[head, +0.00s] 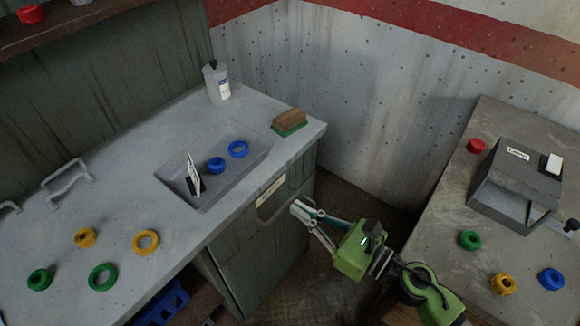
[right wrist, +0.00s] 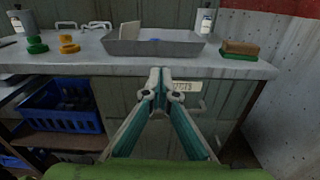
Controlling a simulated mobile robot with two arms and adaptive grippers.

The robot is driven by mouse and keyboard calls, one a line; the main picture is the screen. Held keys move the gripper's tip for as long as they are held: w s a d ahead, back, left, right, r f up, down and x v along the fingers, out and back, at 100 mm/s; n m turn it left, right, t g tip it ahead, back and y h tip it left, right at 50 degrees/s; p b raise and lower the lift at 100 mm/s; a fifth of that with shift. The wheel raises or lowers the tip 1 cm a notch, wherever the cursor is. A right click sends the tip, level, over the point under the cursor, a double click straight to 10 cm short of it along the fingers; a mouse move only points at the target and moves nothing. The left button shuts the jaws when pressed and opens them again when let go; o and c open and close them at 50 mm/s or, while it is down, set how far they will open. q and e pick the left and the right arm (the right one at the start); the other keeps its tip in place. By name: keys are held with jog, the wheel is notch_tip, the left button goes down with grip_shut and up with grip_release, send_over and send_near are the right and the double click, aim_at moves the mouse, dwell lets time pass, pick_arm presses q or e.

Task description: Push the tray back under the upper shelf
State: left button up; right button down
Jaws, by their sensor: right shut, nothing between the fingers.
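A grey tray (head: 216,183) sits on the counter near its front edge, with two blue rings (head: 227,157) and an upright white card on a black clip (head: 194,175) in it. The tray (right wrist: 155,47) also shows in the right wrist view, beyond the fingertips. The upper shelf (head: 110,14) runs along the top left of the head view, behind and above the counter. My right gripper (head: 298,210) is shut and empty in front of the cabinet, near the labelled drawer front and apart from the tray. My left gripper is out of view.
A bottle (head: 217,82) stands behind the tray, and a brush (head: 289,122) lies to its right. Yellow and green rings (head: 103,277) lie on the counter at left. A second table (head: 470,205) with a dark box stands at right. A blue crate (right wrist: 60,110) is below the counter.

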jog(key=p, duration=0.4)
send_near(242, 174)
jog(key=shift+n, duration=0.3)
jog(key=x, duration=0.5)
jog(key=shift+w+a+r, duration=0.1)
jog(key=shift+a+r, duration=0.1)
jog(key=shift+x, duration=0.8)
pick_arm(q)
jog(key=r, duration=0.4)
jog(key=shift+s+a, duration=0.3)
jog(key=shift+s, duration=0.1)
pick_arm(e)
jog(key=shift+d+f, duration=0.1)
jog(key=shift+f, duration=0.05)
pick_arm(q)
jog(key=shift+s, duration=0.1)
